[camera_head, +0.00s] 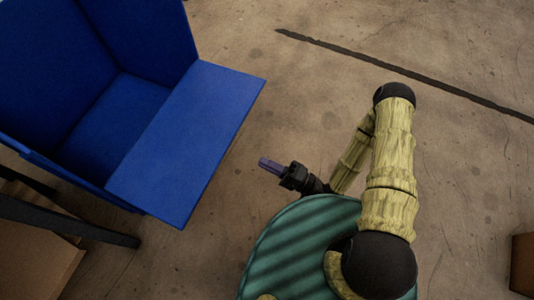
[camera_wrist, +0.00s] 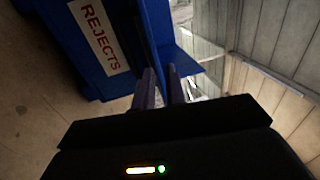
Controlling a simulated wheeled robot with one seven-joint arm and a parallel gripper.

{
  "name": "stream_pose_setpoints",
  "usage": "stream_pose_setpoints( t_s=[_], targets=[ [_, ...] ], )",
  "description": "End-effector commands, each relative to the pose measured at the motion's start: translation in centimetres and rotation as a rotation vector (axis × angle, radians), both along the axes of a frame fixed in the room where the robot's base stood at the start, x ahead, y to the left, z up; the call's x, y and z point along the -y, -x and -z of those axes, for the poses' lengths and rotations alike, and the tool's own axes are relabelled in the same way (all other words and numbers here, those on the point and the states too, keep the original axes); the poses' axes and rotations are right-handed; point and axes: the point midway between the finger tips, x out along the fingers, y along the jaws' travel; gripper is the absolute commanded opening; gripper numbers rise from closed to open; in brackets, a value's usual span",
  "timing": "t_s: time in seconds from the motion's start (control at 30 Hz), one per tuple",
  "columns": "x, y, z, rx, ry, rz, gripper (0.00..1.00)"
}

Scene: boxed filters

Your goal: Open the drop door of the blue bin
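The blue bin (camera_head: 150,30) stands at the upper left of the head view, and its inside looks empty. Its drop door (camera_head: 190,140) is folded outward on the right side, leaving that side open. In the wrist view the bin (camera_wrist: 75,50) carries a white REJECTS label (camera_wrist: 98,36), and a blue panel (camera_wrist: 186,64) juts out beyond the fingertips. My gripper (camera_head: 268,165) is to the right of the door's outer edge, apart from it in the head view. Its two purple fingers (camera_wrist: 162,80) show a narrow gap with nothing held between them.
Dark bars (camera_head: 60,220) run below the bin at the lower left, with a brown box (camera_head: 35,250) beneath. Another brown box (camera_head: 522,262) is at the right edge. The concrete floor (camera_head: 300,90) right of the bin is clear, crossed by a dark line (camera_head: 400,72).

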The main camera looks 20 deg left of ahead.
Motion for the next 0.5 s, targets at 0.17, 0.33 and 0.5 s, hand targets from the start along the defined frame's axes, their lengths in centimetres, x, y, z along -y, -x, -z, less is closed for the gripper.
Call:
stream_pose_setpoints(
  t_s=[0.17, 0.33, 0.5],
  targets=[
    [-1.1, -1.2, 0.9, -0.105, 0.046, -0.004, 0.00],
    [-2.5, -3.9, 2.6, -0.343, 0.135, 0.006, 0.00],
    [-3.2, -7.3, 3.6, -0.634, 0.206, 0.037, 0.00]
  ],
)
